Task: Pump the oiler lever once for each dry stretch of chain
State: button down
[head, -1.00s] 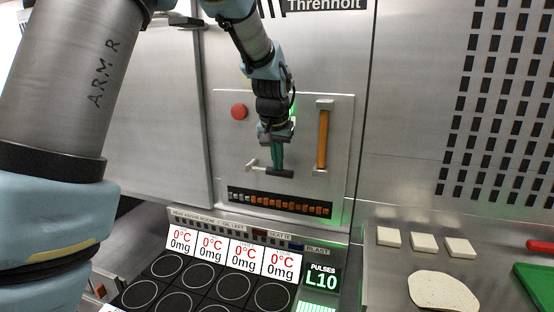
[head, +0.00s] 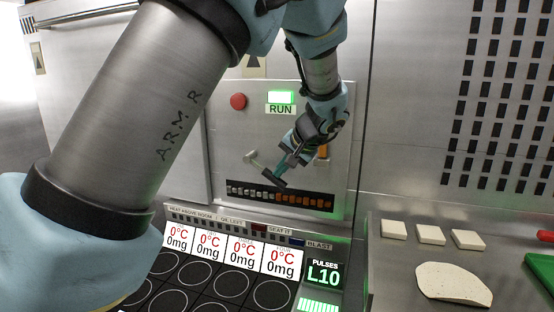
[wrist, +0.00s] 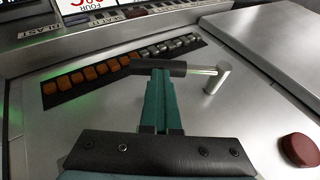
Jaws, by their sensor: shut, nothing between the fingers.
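The oiler lever (head: 264,171) is on the steel panel and slants down to the right from its pale pivot. The wrist view shows its black grip (wrist: 178,68), silver rod and round post. My gripper (head: 281,172) is shut with nothing between its teal fingers. Its fingertips (wrist: 160,75) are at the black grip and appear to press against it from above. Below the lever, the chain window (head: 280,196) shows a row of links, grey on the left and orange on the right. The wrist view shows the row (wrist: 120,64) reversed.
A red button (head: 238,102) and a lit green RUN lamp (head: 281,97) are above the lever. Below are readouts (head: 210,243), a PULSES display reading L10 (head: 323,273) and dark ringed plates (head: 232,283).

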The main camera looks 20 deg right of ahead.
jog(key=shift+a+f+b, duration=0.15)
jog(key=shift+f+b, duration=0.25)
jog(key=shift+f, duration=0.25)
jog(key=shift+w+f, duration=0.1)
